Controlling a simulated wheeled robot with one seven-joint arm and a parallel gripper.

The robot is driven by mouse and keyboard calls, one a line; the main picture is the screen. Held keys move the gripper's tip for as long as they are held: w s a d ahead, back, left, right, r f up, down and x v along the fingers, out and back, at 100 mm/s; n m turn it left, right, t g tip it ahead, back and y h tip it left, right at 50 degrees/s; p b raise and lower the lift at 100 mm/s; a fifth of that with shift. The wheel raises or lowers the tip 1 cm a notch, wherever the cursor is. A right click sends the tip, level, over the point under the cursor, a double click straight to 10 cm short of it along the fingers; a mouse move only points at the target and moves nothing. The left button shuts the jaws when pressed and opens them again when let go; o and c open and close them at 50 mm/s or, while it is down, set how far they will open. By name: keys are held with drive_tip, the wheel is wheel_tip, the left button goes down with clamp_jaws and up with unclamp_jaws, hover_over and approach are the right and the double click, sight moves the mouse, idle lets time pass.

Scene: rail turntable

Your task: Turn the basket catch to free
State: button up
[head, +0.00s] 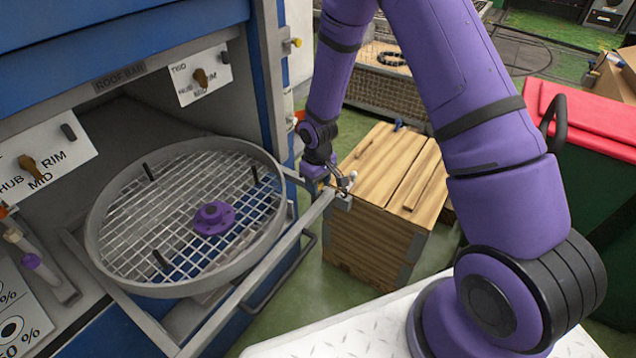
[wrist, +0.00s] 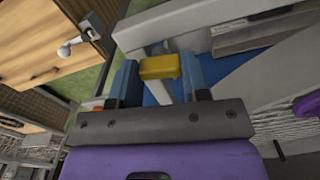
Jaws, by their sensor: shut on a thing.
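The round mesh basket (head: 93,222) sits on a pulled-out metal frame (head: 225,318) in front of the blue cabinet. A purple hub (head: 213,217) and several dark pegs stand in it. My gripper (head: 326,184) is at the frame's outer right corner, beside the basket. In the wrist view my gripper (wrist: 158,82) has its two blue fingers on either side of a yellow handle (wrist: 160,67), which appears to be the catch, and is shut on it. In the head view my gripper mostly hides the handle. I cannot read the catch's position.
A wooden crate (head: 385,190) stands just right of my gripper. A green bin with a red lid (head: 580,115) is at the right. Panels with brown selector knobs (head: 28,163) are on the cabinet. Green floor shows between frame and crate.

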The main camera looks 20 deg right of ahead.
drive_tip(key=shift+n, duration=0.8)
drive_tip(key=o, duration=0.9)
wheel_tip(320, 180, up, 11)
drive_tip(key=shift+f, duration=0.1)
idle(0.4)
